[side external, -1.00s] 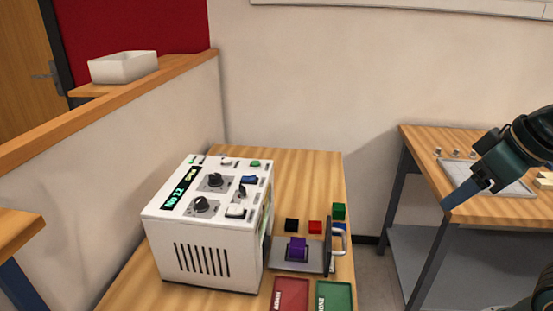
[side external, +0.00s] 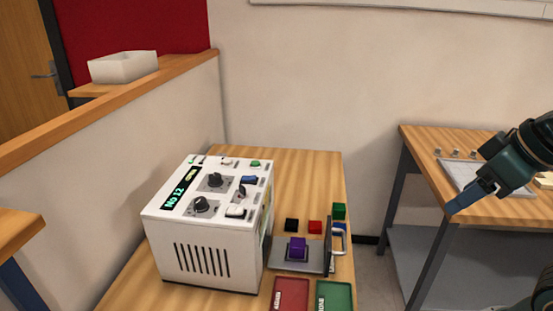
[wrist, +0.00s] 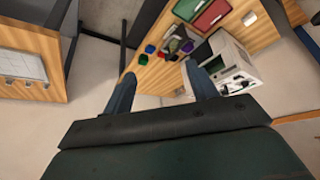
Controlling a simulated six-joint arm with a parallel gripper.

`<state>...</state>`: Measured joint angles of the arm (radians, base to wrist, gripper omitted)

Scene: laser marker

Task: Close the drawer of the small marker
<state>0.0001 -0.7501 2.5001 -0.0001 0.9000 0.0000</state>
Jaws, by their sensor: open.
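The small marker (side external: 205,245) is a white box with knobs and a lit display, standing on a wooden table. Its drawer (side external: 290,262) is pulled out to the right, with a purple block (side external: 297,248) on it. The drawer's upright front plate (side external: 329,245) carries a pale handle (side external: 341,240) on its outer side. My gripper (side external: 452,208) is in the air to the right of the handle, well apart from it. In the wrist view my gripper (wrist: 163,92) has its two blue fingers spread with nothing between them; the marker (wrist: 230,65) shows beyond.
Another table (side external: 425,165) stands at the right. The air between my gripper and the handle looks clear.

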